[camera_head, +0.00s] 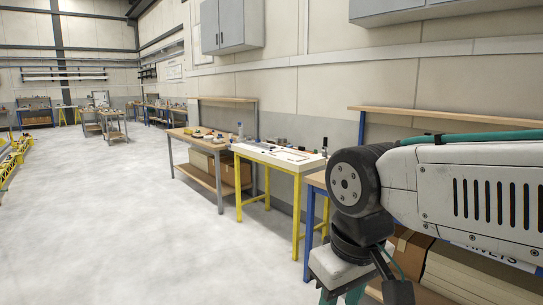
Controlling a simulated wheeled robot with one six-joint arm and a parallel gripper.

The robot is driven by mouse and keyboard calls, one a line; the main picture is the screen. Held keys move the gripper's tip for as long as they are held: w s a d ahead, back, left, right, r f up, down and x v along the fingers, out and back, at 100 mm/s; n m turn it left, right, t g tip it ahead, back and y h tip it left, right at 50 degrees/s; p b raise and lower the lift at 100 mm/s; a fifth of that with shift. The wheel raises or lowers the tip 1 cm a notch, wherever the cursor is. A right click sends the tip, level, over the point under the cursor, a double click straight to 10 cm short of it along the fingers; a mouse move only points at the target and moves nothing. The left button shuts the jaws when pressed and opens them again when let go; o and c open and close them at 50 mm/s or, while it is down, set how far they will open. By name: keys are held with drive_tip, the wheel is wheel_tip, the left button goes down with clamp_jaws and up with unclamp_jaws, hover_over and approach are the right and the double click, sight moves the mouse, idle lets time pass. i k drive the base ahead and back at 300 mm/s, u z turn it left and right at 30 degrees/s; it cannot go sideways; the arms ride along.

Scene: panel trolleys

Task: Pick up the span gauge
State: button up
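I cannot make out the span gauge in this view; the small items on the benches are too far and too small to tell apart. My gripper (343,294) hangs at the bottom edge, right of centre, below my arm. Its fingertips are cut off by the frame, so I cannot see whether it is open or what is between its fingers. A white-topped table with yellow legs (262,153) stands beyond my gripper against the wall, with several small tools and a dark upright bottle (324,146) on it.
A wooden workbench (183,141) with small items and a cardboard box (235,170) on its shelf adjoins the table's far end. Another bench with blue legs (309,225) is partly hidden behind my arm. Open concrete floor (110,220) lies to the left. Yellow trolleys (12,160) stand far left.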

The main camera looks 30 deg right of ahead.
sight(301, 148)
drive_tip(key=u, duration=0.2)
drive_tip(key=i, duration=2.7)
drive_tip(key=z, duration=0.2)
drive_tip(key=i, duration=2)
drive_tip(key=z, duration=1)
drive_tip(key=i, duration=1.5)
drive_tip(key=z, duration=1.25)
drive_tip(key=i, duration=0.75)
drive_tip(key=z, duration=0.3)
